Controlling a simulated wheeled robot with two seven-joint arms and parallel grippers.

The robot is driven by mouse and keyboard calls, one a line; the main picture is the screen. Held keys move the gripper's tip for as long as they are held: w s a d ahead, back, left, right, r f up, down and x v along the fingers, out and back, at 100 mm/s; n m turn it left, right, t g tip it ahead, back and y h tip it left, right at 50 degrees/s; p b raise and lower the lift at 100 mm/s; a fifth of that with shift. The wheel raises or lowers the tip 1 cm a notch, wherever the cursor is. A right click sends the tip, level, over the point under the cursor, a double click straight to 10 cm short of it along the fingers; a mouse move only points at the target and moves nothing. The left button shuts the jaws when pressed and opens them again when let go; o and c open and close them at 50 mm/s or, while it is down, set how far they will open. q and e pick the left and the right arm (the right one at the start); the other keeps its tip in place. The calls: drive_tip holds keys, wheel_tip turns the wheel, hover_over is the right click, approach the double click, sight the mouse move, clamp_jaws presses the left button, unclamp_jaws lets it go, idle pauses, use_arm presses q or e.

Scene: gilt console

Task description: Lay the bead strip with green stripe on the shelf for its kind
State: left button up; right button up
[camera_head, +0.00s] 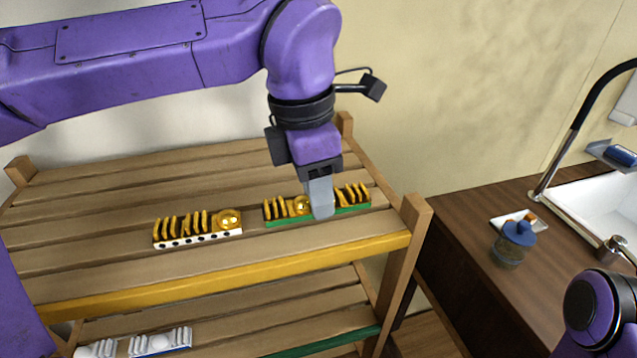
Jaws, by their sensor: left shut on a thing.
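The bead strip with green stripe (353,203) has gold ridged pieces, a gold dome and a green front edge. It is at the right part of the upper shelf (330,249), whose front edge is yellow. My left gripper (321,205) points down and is shut on the strip near its middle, hiding part of it. The strip lies level, at or just above the slats; I cannot tell whether it touches them. Below is a lower shelf with a green front bar (325,343). My right gripper is out of view.
A gold strip with a white, black-dotted edge (198,238) lies to the left on the upper shelf. A white strip with a blue edge (160,341) lies on the lower shelf. The shelf's corner post (408,250) stands close right. A counter (475,250) holds a blue-lidded jar (512,245).

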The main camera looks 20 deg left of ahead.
use_arm(q)
drive_tip(key=shift+w+f, duration=0.15)
drive_tip(key=shift+w, duration=0.1)
drive_tip(key=o, duration=1.1)
drive_tip(key=shift+s+d, duration=0.1)
drive_tip(key=shift+s+a+r, duration=0.1)
drive_tip(key=shift+a+r, duration=0.05)
drive_tip(key=shift+r, duration=1.15)
drive_tip(key=shift+s+a+r, duration=0.1)
drive_tip(key=shift+r, duration=1.2)
drive_tip(key=shift+s+a+r, duration=0.1)
drive_tip(key=shift+a+r, duration=0.05)
drive_tip(key=shift+r, duration=1.15)
